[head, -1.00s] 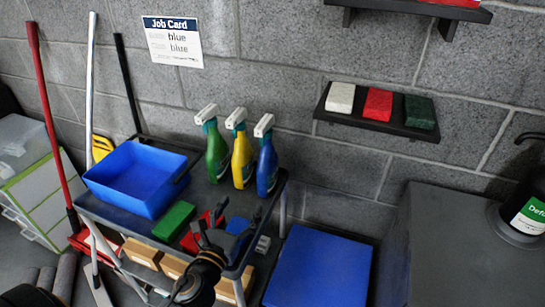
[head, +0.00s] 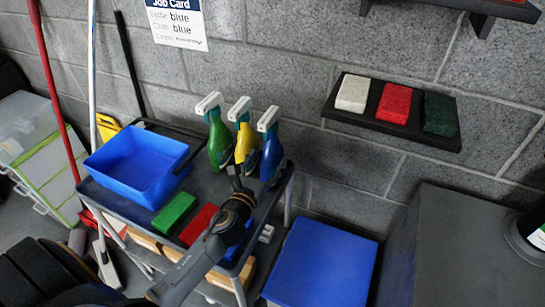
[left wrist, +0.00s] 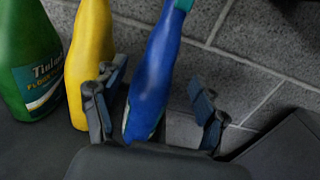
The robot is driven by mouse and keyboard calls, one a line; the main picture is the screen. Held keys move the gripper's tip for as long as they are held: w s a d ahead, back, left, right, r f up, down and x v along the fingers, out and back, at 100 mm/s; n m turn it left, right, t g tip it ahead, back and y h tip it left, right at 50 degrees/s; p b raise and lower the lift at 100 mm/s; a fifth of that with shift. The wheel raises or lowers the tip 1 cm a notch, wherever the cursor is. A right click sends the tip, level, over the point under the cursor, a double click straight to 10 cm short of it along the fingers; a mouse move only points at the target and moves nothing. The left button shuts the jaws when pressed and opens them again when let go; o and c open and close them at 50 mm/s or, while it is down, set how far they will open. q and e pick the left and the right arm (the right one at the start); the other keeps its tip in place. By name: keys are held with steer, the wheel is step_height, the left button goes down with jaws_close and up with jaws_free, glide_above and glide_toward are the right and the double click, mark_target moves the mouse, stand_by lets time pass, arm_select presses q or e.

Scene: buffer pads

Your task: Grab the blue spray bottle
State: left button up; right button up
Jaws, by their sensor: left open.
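The blue spray bottle (head: 271,146) stands on the grey cart, rightmost in a row of three, with a white trigger head. My left gripper (head: 238,176) is just in front of the yellow and blue bottles in the head view. In the left wrist view, the blue bottle (left wrist: 154,80) shows between the two spread fingers of the left gripper (left wrist: 158,112). The fingers are open, and I cannot tell whether either touches it. The yellow bottle (left wrist: 90,60) is close beside the left finger. The right gripper is not in view.
A green bottle (head: 219,142) stands left of the yellow one. A blue bin (head: 140,165), a green sponge (head: 174,213) and a red sponge (head: 198,223) are on the cart. A wall shelf (head: 340,108) holds several pads. A blue box (head: 322,265) stands right of the cart.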

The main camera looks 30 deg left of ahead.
mark_target(272, 150)
arm_select(q)
steer(key=w, duration=0.3)
steer(key=w+p, duration=0.1)
steer(key=shift+w+a+r, duration=0.2)
steer(key=shift+a, duration=0.15)
steer(key=shift+w+f, duration=0.1)
steer(key=shift+w, duration=0.3)
steer(key=shift+s, duration=0.1)
steer(key=shift+c, duration=0.3)
steer(key=c, duration=1.5)
steer(key=shift+r, duration=0.2)
jaws_close()
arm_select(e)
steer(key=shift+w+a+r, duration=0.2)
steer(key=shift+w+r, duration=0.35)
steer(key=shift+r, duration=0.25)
